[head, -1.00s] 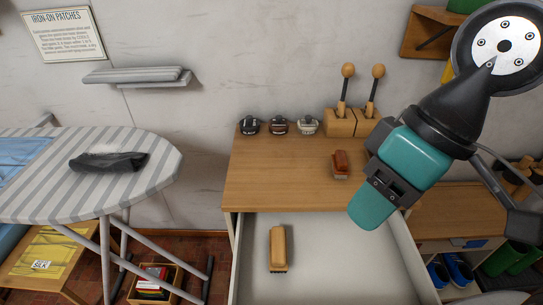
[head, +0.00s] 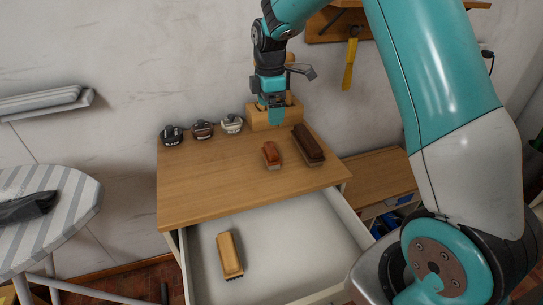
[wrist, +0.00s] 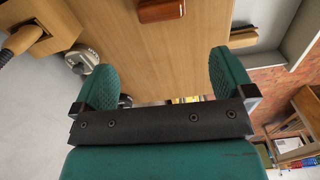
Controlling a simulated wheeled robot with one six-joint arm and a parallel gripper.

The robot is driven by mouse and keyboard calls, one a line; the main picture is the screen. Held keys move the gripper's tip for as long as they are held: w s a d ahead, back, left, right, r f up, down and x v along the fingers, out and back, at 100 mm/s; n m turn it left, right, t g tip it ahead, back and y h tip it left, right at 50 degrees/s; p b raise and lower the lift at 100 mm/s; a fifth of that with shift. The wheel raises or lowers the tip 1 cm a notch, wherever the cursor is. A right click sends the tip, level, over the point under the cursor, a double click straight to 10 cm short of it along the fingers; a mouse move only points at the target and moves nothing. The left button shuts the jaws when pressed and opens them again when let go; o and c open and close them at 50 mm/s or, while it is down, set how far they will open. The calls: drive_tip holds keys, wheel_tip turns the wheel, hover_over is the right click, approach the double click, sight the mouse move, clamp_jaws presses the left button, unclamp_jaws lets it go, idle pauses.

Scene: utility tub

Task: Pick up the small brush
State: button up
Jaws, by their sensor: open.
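A small brush (head: 271,154) with a reddish-brown back and pale bristles stands on the wooden top (head: 215,186). It also shows at the upper edge of the wrist view (wrist: 162,10), partly cut off. A larger dark-brown brush (head: 308,145) is just to its right. A tan brush (head: 229,255) is in the open drawer (head: 290,245). My gripper (head: 275,115) is open and empty, above the back of the top, behind the small brush and apart from it. Its two teal fingers (wrist: 165,80) show spread in the wrist view.
Several round polish tins (head: 203,130) line the back left of the top. A wooden block (head: 262,116) with upright handles is behind my gripper. The ironing board (head: 60,205) is at left, a low wooden unit (head: 378,178) at right. The top's front left is clear.

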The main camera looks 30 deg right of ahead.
sight(271, 147)
wheel_tip(271, 147, down, 16)
drive_tip(key=shift+s+d+r+p, duration=0.1)
drive_tip(key=shift+p, duration=0.85)
drive_tip(key=c, duration=0.7)
